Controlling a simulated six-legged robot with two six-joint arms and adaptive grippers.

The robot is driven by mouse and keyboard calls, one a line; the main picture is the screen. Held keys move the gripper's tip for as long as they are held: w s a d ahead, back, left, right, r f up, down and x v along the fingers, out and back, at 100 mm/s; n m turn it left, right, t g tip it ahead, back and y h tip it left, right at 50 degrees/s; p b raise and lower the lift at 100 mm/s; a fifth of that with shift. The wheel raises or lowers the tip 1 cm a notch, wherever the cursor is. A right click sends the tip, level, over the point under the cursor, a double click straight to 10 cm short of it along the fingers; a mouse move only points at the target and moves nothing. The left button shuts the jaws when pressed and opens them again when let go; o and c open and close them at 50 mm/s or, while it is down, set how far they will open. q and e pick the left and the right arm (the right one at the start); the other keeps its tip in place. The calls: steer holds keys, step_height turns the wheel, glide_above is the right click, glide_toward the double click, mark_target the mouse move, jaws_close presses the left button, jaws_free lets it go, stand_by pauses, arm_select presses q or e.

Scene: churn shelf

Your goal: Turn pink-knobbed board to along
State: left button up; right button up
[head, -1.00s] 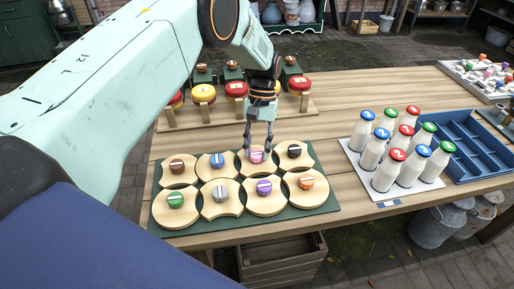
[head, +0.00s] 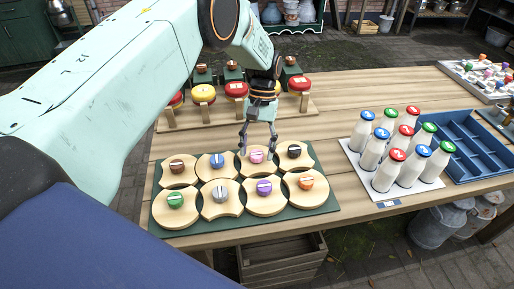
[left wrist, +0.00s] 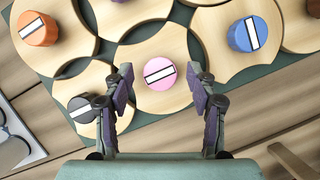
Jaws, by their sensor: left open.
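The pink-knobbed board (head: 245,166) is a round wooden board in the back row of the green mat, third from the left. Its pink knob (head: 257,155) bears a white bar. In the left wrist view the pink knob (left wrist: 159,73) lies ahead of and between the fingertips, with its bar slightly tilted. My left gripper (head: 257,146) is open above the knob, one finger to each side; it also shows in the left wrist view (left wrist: 162,82). The fingers look apart from the knob. My right gripper is not in view.
Neighbouring boards with brown, blue, black, green, grey, purple and orange knobs crowd closely on the green mat (head: 325,204). Several white bottles (head: 371,151) and a blue crate (head: 484,167) stand at right. Red and yellow cheese-like rounds (head: 203,93) stand behind.

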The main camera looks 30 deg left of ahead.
arm_select(q)
steer(key=v, duration=1.2)
